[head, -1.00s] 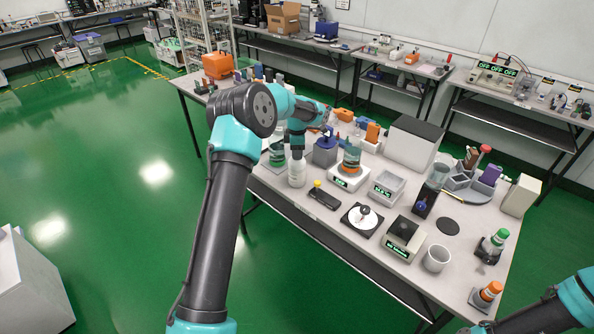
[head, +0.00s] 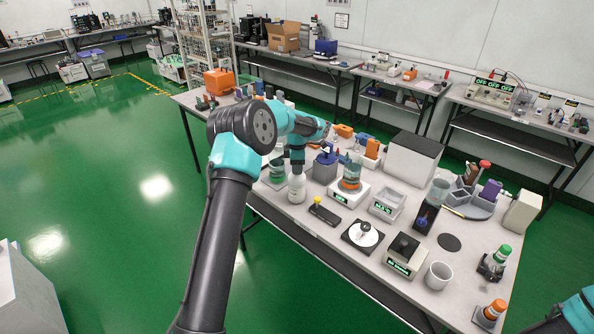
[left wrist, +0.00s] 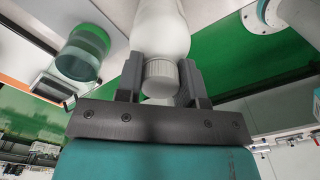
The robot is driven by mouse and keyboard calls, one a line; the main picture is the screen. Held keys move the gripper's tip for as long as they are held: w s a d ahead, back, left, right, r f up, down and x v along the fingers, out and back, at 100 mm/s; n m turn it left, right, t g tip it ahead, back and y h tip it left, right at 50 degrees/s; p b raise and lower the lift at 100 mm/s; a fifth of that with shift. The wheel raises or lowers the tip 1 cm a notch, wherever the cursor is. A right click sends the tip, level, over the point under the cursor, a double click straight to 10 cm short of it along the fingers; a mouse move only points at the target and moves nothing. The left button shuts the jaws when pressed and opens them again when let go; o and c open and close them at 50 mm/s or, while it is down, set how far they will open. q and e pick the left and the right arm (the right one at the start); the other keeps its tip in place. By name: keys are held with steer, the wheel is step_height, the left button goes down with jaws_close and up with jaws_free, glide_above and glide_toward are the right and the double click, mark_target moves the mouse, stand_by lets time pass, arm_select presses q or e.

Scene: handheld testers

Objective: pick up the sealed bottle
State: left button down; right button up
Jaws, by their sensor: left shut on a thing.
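The sealed bottle is a white bottle (head: 297,188) standing upright near the front edge of the table, below my left gripper (head: 297,166) in the head view. In the left wrist view the white bottle (left wrist: 160,28) shows its ribbed white cap (left wrist: 161,78) between the two dark fingers of my left gripper (left wrist: 160,75). The left gripper is shut on the bottle at its cap and neck. I cannot tell whether its base touches the table. Only a teal piece of my right arm shows at the lower right of the head view; its gripper is out of view.
A white-disc stirrer (head: 363,235) is farther right. The table's front edge is close, with open floor beyond.

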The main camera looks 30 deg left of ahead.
arm_select(q)
step_height(320, 180, up, 3)
steer(key=shift+f, duration=0.15)
steer(key=shift+s+d, duration=0.1)
steer(key=shift+s, duration=0.05)
steer(key=s+d+r, duration=0.1)
steer(key=s+d, duration=0.7)
steer(key=s, duration=0.5)
steer(key=shift+s+r, duration=0.2)
steer(key=shift+r, duration=0.15)
steer(key=shift+d, duration=0.15)
